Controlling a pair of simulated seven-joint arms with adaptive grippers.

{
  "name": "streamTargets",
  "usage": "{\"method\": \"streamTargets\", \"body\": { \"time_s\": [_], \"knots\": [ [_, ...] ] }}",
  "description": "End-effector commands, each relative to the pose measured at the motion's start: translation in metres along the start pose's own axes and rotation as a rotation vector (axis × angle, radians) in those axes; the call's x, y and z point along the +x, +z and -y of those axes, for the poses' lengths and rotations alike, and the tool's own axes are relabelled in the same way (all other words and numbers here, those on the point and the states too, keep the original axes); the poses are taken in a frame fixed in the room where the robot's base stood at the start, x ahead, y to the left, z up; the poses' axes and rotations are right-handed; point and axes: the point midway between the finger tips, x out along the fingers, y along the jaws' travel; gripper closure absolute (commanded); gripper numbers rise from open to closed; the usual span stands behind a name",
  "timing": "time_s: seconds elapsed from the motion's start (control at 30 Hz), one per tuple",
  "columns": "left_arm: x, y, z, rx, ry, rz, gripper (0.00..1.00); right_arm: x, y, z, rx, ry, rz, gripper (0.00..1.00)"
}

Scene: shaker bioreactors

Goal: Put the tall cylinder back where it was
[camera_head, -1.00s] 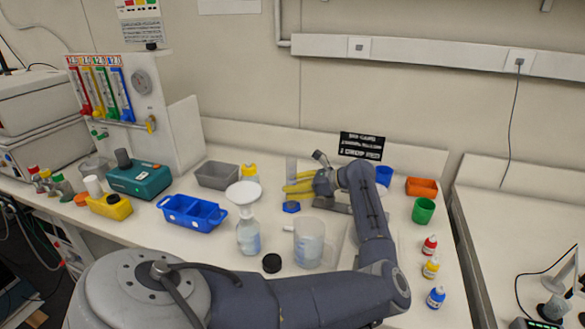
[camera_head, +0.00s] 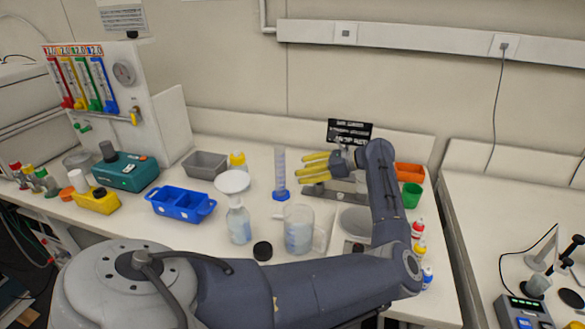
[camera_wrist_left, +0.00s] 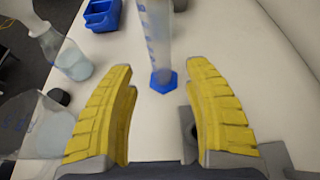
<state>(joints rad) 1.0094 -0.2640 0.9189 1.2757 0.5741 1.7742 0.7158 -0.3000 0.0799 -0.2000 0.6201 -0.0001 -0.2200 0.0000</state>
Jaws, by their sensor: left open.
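The tall cylinder (camera_head: 280,169) is a clear, graduated tube with a blue hexagonal foot. It stands upright on the bench, left of my left gripper (camera_head: 315,168) in the head view. In the left wrist view the cylinder (camera_wrist_left: 156,42) stands beyond and between the open yellow fingers of the left gripper (camera_wrist_left: 160,95), with its blue foot on the bench. The fingers do not touch it, and its top is cut off there. My right gripper is not in view.
A beaker (camera_head: 299,230), a flask with a white funnel (camera_head: 238,222) and a black cap (camera_head: 262,250) stand in front of the cylinder. A blue tray (camera_head: 181,203) and a grey bin (camera_head: 205,165) are to the left. Red, yellow and blue bottles line the right edge.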

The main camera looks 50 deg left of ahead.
Motion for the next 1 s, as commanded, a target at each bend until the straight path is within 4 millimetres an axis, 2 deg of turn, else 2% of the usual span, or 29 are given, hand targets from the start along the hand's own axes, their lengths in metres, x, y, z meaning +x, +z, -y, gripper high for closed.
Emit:
{"method": "streamTargets", "body": {
  "time_s": [0.1,0.3,0.83,0.93,1.0],
  "knots": [
    [-0.015,0.000,0.000,0.001,-0.001,-0.001,0.49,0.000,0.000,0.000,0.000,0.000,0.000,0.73],
    [-0.029,0.000,0.000,0.000,0.000,0.000,0.49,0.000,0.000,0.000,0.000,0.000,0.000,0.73],
    [-0.032,0.000,0.000,0.000,0.000,0.001,0.49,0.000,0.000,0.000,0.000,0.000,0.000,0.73],
    [-0.031,0.012,0.003,-0.005,-0.004,0.022,0.49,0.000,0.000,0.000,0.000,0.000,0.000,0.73],
    [-0.030,0.035,0.009,-0.009,-0.012,0.063,0.49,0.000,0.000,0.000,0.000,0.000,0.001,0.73]
  ]
}}
